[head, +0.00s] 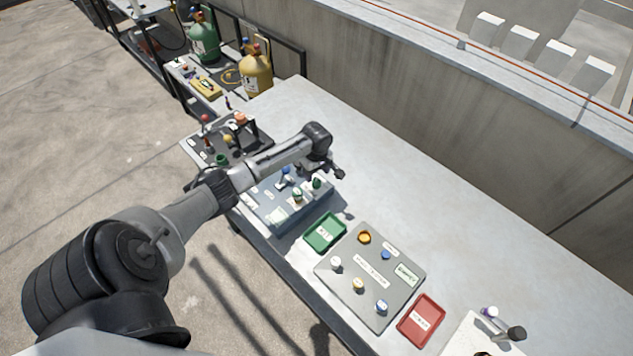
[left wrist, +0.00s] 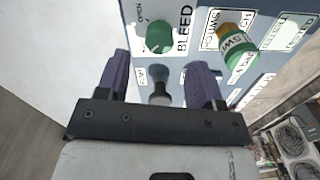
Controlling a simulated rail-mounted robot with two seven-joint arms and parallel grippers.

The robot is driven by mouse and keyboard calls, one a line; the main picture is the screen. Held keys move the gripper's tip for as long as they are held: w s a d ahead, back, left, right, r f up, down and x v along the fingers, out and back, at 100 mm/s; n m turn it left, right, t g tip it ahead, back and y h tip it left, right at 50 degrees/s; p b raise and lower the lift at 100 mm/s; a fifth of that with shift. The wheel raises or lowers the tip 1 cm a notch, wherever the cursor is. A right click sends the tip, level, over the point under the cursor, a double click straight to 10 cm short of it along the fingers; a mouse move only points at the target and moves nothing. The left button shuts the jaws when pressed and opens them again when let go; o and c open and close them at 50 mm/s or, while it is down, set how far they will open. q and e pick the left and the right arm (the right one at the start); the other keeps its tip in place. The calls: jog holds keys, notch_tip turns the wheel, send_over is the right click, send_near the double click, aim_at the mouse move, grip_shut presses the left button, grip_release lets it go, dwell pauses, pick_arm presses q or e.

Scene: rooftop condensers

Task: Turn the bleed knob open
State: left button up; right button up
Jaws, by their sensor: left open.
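The green bleed knob (left wrist: 159,36) sits on a blue-grey panel (left wrist: 188,58), beside the printed words BLEED and OPEN. In the head view a green knob (head: 317,183) shows on the box (head: 272,212), close to my gripper. My left gripper (left wrist: 159,80) is open, with its two dark fingers pointing at the panel and nothing clamped. The green knob lies beyond the fingertips, a little above the gap in the wrist picture, apart from them. A grey stemmed fitting (left wrist: 159,88) shows between the fingers. In the head view my left gripper (head: 336,173) hangs at the box's right end.
A green-capped fitting with a brass part (left wrist: 236,45) stands beside the knob. A green tray (head: 324,232), a grey board with several coloured knobs (head: 345,285) and a red tray (head: 421,320) lie to the right. The table's back (head: 430,190) is clear.

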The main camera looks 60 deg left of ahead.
aim_at(317, 181)
pick_arm(q)
notch_tip(317, 181, down, 4)
jog(key=shift+f+b, duration=0.25)
jog(key=shift+b, duration=0.1)
jog(key=shift+f, duration=0.45)
jog(key=c, duration=0.9)
